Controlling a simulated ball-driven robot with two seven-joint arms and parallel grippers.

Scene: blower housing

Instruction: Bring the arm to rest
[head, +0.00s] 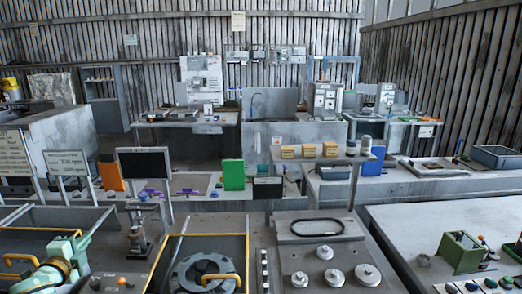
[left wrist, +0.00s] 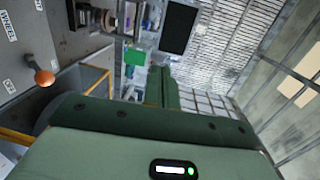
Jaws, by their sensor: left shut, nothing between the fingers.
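My left arm comes in at the lower left of the head view, pale green and bent. My left gripper (head: 108,214) points up and away over the left bin of the bench. In the left wrist view its two dark green fingers (left wrist: 163,86) lie together, shut with nothing between them. The green gripper body fills the bottom of that view. My right gripper is not in view.
A blower housing part with a yellow handle (head: 207,271) sits in a yellow-edged bin beside the arm. A dark monitor (head: 143,163) stands just beyond the gripper. A plate with several round knobs (head: 325,252) lies right of centre. A green box (head: 461,251) stands far right.

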